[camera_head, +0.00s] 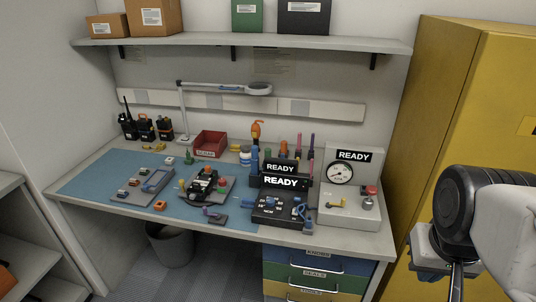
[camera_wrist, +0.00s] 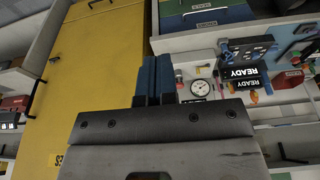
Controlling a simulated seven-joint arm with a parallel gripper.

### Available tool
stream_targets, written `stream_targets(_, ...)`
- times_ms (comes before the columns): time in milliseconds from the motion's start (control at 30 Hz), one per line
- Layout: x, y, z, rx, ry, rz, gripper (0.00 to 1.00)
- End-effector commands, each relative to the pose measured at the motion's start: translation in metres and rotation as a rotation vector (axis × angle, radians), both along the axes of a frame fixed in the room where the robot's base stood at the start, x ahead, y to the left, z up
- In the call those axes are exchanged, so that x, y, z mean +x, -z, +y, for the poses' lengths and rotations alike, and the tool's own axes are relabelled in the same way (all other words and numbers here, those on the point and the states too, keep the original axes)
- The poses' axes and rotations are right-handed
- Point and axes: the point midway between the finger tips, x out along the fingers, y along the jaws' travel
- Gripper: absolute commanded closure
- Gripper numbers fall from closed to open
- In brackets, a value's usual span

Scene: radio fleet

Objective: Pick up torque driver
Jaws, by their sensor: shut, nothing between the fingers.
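The workbench (camera_head: 110,158) carries a black rack (camera_head: 288,193) with a READY sign and several upright tools. I cannot tell which one is the torque driver. My gripper (camera_wrist: 153,68) is shut and empty, its blue fingers together. It is off the bench's right side, clear of the tools.
A tall yellow cabinet (camera_head: 462,95) stands right of the bench. A grey test box (camera_head: 347,215) with a dial sits at the bench's right end. A red bin (camera_head: 209,145), lamp (camera_head: 225,86), radios (camera_head: 146,129) and a shelf (camera_head: 240,44) are behind. A waste bin (camera_head: 172,247) stands below.

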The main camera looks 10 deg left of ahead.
Motion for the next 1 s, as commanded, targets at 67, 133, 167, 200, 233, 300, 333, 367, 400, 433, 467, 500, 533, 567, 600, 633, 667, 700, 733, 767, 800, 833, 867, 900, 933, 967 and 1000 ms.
stream_targets(67,0.000,0.000,0.000,0.000,0.000,0.000,0.92)
stream_targets(133,0.000,0.000,0.000,0.000,0.000,0.000,0.82)
stream_targets(167,0.000,0.000,0.000,0.000,0.000,0.000,0.77)
stream_targets(200,0.000,0.000,0.000,0.000,0.000,0.000,0.71)
stream_targets(233,0.000,0.000,0.000,0.000,0.000,0.000,0.66)
stream_targets(300,0.000,0.000,0.000,0.000,0.000,0.000,0.56)
stream_targets(333,0.000,0.000,0.000,0.000,0.000,0.000,0.55)
stream_targets(367,0.000,0.000,0.000,0.000,0.000,0.000,0.55)
stream_targets(400,0.000,0.000,0.000,0.000,0.000,0.000,0.55)
stream_targets(433,0.000,0.000,0.000,0.000,0.000,0.000,0.55)
stream_targets(467,0.000,0.000,0.000,0.000,0.000,0.000,0.55)
stream_targets(500,0.000,0.000,0.000,0.000,0.000,0.000,0.55)
stream_targets(533,0.000,0.000,0.000,0.000,0.000,0.000,0.55)
stream_targets(567,0.000,0.000,0.000,0.000,0.000,0.000,0.55)
stream_targets(600,0.001,0.000,0.000,0.001,-0.001,-0.001,0.55)
stream_targets(633,0.002,0.000,0.001,0.001,-0.002,-0.002,0.55)
stream_targets(667,0.003,0.000,0.001,0.003,-0.004,-0.004,0.55)
stream_targets(700,0.006,-0.001,0.003,0.005,-0.007,-0.008,0.55)
stream_targets(733,0.008,-0.001,0.004,0.009,-0.010,-0.012,0.55)
stream_targets(767,0.011,-0.001,0.006,0.013,-0.014,-0.017,0.55)
stream_targets(800,0.017,-0.002,0.009,0.019,-0.021,-0.026,0.55)
stream_targets(833,0.022,-0.002,0.011,0.025,-0.027,-0.033,0.55)
stream_targets(867,0.027,-0.002,0.014,0.030,-0.034,-0.041,0.55)
stream_targets(900,0.036,-0.002,0.018,0.039,-0.044,-0.055,0.55)
stream_targets(933,0.043,-0.003,0.022,0.048,-0.051,-0.067,0.55)
stream_targets(967,0.051,-0.004,0.027,0.056,-0.059,-0.081,0.55)
stream_targets(1000,0.062,-0.004,0.033,0.068,-0.073,-0.099,0.55)
